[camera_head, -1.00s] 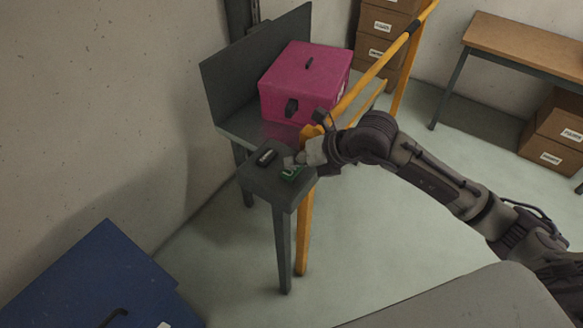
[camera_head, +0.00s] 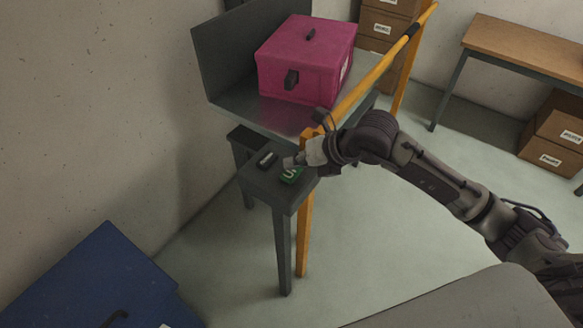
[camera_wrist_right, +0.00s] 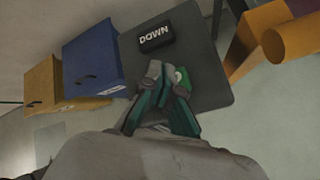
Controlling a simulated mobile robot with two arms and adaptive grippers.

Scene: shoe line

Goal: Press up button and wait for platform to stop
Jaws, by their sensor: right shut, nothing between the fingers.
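The green up button (camera_head: 291,175) is on a small dark stand (camera_head: 268,188), beside the black down button (camera_head: 267,160). My right gripper (camera_head: 289,163) is shut and empty, its tips at the green button. In the right wrist view the shut fingertips (camera_wrist_right: 164,72) partly cover the green button (camera_wrist_right: 184,79), and the down button (camera_wrist_right: 157,36) reads "DOWN". I cannot tell whether the tips press the button. The grey platform (camera_head: 243,108) with a back panel carries a pink box (camera_head: 303,62) and is above the stand's top level. My left gripper is out of view.
A yellow rail (camera_head: 372,78) runs along the platform's right side, close to my right wrist. A blue box (camera_head: 92,275) is at the lower left. Cardboard boxes (camera_head: 385,50) and a wooden table (camera_head: 530,50) stand at the back. The floor between is clear.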

